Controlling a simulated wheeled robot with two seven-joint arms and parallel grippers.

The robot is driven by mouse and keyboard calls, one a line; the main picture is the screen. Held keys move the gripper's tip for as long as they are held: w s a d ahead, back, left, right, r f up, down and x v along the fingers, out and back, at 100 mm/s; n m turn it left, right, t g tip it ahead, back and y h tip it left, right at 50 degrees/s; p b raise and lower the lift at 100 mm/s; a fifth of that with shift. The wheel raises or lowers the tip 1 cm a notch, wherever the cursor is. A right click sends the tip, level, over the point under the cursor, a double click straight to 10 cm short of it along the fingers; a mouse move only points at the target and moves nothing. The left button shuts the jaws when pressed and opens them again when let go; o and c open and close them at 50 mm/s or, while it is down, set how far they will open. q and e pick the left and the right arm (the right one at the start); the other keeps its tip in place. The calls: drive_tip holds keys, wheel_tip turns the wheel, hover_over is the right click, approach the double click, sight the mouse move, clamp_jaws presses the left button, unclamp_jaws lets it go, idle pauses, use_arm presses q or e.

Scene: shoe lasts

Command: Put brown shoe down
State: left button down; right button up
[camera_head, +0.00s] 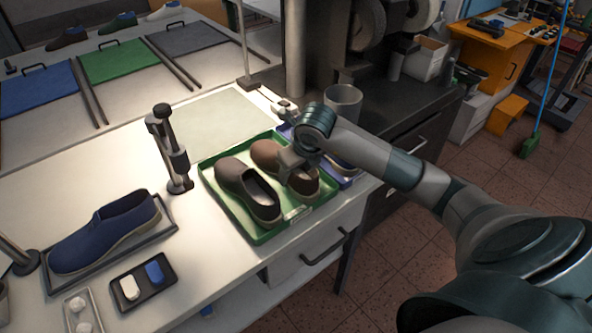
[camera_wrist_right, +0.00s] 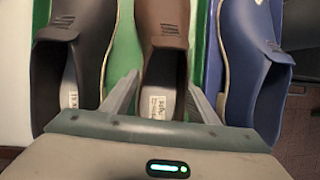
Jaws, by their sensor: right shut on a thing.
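The brown shoe (camera_head: 267,154) is in the green tray (camera_head: 222,200) at the right side, with my right gripper (camera_head: 291,166) at its heel end. In the right wrist view the brown shoe (camera_wrist_right: 164,30) lies between the two fingers of my right gripper (camera_wrist_right: 162,98), which is shut on it. A darker brown shoe (camera_head: 240,187) lies beside it on the left in the same tray; it also shows in the right wrist view (camera_wrist_right: 92,25). Whether the held shoe touches the tray floor is hard to tell. My left gripper is out of view.
A blue tray (camera_head: 347,182) with a blue shoe (camera_wrist_right: 247,60) stands close on the right. A large blue shoe (camera_head: 105,232) lies at the left of the table, near a small black tray (camera_head: 143,283). A black upright stand (camera_head: 178,165) is left of the green tray.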

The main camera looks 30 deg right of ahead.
drive_tip(key=o, duration=1.3)
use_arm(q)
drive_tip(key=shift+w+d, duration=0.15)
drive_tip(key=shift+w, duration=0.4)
use_arm(e)
drive_tip(key=shift+o, duration=0.2)
drive_tip(key=shift+s+r, duration=0.1)
drive_tip(key=shift+r, duration=0.2)
drive_tip(key=b+v, duration=0.1)
drive_tip(key=v, duration=0.2)
drive_tip(key=shift+r, duration=0.25)
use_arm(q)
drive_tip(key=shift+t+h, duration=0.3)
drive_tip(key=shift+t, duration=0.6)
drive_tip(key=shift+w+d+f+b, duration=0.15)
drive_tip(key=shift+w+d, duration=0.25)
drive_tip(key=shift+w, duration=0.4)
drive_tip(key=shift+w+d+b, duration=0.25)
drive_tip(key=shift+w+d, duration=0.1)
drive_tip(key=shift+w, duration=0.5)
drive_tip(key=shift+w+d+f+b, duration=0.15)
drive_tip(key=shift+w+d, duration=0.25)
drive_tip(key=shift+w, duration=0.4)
use_arm(e)
drive_tip(key=v, duration=0.8)
